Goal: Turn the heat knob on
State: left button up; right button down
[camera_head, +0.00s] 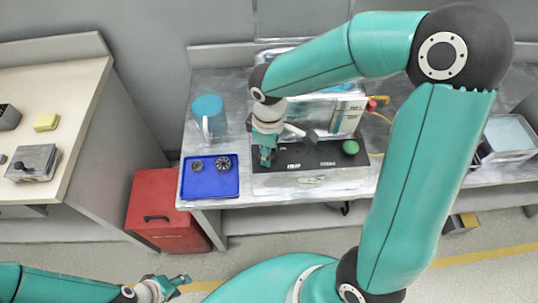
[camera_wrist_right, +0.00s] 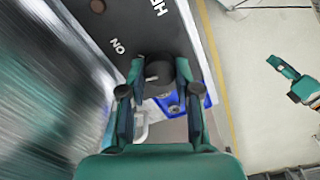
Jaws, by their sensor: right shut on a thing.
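The heat knob (camera_wrist_right: 158,72) is a dark round knob, seen between the fingers of my right gripper (camera_wrist_right: 160,100) in the right wrist view. The fingers are shut on it. It sits on a dark panel with the word ON and part of a longer word beside it. In the head view my right gripper (camera_head: 266,156) is at the left end of the black-topped box (camera_head: 300,181) and hides the knob. The knob's setting cannot be read. My left gripper (camera_head: 178,283) is low at the left, over the floor, away from the box; its jaw opening is unclear.
A blue tray (camera_head: 209,190) with two dark round parts stands left of the box. A blue-topped cup (camera_head: 209,118) stands behind it. A green button (camera_head: 350,147) is on the box's right. A red cabinet (camera_head: 165,208) stands below left.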

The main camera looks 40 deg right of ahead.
jog(key=m+b, duration=0.2)
jog(key=m, duration=0.2)
jog(key=shift+w+m+b, duration=0.1)
jog(key=shift+m+b, duration=0.2)
jog(key=shift+b, duration=0.05)
jog(key=shift+d+m+b, duration=0.1)
jog(key=shift+m+b, duration=0.65)
jog(key=shift+m, duration=0.95)
jog(key=shift+r, duration=0.1)
jog(key=c, duration=0.8)
grip_release()
notch_tip(320, 180, up, 12)
jog(key=shift+f, duration=0.1)
